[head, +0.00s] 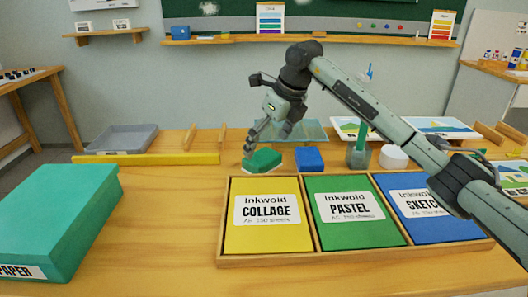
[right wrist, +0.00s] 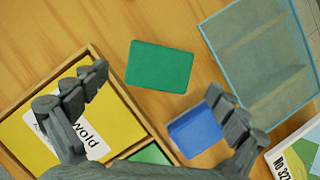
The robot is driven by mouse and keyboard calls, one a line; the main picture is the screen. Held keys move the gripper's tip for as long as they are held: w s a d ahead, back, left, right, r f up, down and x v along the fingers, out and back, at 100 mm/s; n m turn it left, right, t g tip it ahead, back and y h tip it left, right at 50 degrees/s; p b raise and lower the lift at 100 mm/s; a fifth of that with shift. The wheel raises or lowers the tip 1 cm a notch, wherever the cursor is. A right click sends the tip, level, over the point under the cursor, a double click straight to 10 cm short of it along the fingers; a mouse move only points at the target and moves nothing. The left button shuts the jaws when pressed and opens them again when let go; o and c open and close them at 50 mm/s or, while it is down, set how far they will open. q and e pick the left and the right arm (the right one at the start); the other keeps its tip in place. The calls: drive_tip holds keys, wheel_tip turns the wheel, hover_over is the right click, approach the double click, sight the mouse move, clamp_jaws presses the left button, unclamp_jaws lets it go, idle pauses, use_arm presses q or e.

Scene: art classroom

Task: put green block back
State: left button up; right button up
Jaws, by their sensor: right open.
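The green block (head: 264,160) lies on the wooden table behind the yellow pad, with a pale lower edge. A blue block (head: 309,158) lies just to its right. My right gripper (head: 254,118) is open and empty, above the green block. In the right wrist view the green block (right wrist: 160,66) shows whole on bare wood, ahead of the spread fingertips (right wrist: 157,85), with no finger visibly touching it. The blue block (right wrist: 196,130) is partly behind a finger there. My left gripper is not in view.
A wooden tray (head: 318,256) holds yellow, green and blue pads in front. A translucent blue tray (right wrist: 262,58) lies near the block. A large green paper box (head: 60,215), yellow ruler (head: 147,159) and grey tray (head: 122,139) are at left. A white round container (head: 393,157) stands right.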

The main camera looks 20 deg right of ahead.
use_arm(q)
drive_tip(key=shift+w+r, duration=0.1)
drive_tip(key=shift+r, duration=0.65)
use_arm(e)
drive_tip(key=v, duration=0.9)
